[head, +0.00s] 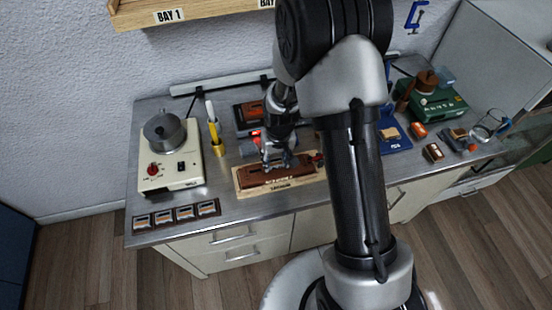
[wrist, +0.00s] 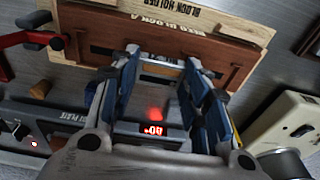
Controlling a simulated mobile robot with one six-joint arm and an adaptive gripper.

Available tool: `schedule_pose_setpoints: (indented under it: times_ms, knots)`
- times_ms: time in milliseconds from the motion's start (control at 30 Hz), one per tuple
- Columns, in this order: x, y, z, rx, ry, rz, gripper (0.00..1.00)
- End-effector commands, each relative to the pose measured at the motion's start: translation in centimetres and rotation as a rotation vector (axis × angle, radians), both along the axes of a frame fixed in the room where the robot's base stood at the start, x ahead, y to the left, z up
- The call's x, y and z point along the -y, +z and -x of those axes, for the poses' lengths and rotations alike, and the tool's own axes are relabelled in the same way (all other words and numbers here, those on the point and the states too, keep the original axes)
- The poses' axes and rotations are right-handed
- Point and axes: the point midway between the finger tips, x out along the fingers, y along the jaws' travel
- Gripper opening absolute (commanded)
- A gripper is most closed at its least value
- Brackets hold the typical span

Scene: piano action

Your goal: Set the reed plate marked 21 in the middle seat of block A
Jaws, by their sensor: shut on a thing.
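Reed block A (wrist: 165,38) is a long brown wooden block, lettered REED BLOCK A, lying on a pale block holder (wrist: 225,18). In the head view the block (head: 255,181) is on the bench at centre, partly under my arm. My gripper (head: 278,167) is low over the block. In the wrist view its blue-padded fingers (wrist: 160,59) straddle a thin, dark-and-pale plate (wrist: 160,60) at the block's near side. The fingers are shut on this plate. Its number cannot be read, and whether it touches the block or a seat cannot be told.
A dark device with a lit red display (wrist: 152,130) sits close below the fingers. A red clamp (wrist: 30,40) stands beside the block. A cream machine (head: 170,165), a yellow tool cup (head: 214,135) and several small framed plates (head: 175,215) are to the left.

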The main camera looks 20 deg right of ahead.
Motion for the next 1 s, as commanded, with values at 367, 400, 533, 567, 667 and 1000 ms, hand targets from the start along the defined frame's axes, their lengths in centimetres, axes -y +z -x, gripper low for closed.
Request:
schedule_pose_setpoints:
  times_ms: [367, 400, 533, 567, 667, 1000]
  knots:
    - [0.00, 0.01, 0.02, 0.000, 0.000, 0.000, 0.01]
    - [0.00, 0.00, 0.02, 0.000, 0.000, 0.000, 0.01]
    - [0.00, -0.09, 0.02, 0.000, 0.000, 0.000, 0.01]
    - [0.00, -0.13, 0.02, 0.000, 0.000, 0.000, 0.01]
    - [0.01, -0.26, 0.02, 0.000, 0.000, 0.000, 0.01]
    - [0.00, -0.68, 0.02, 0.000, 0.000, 0.000, 0.01]
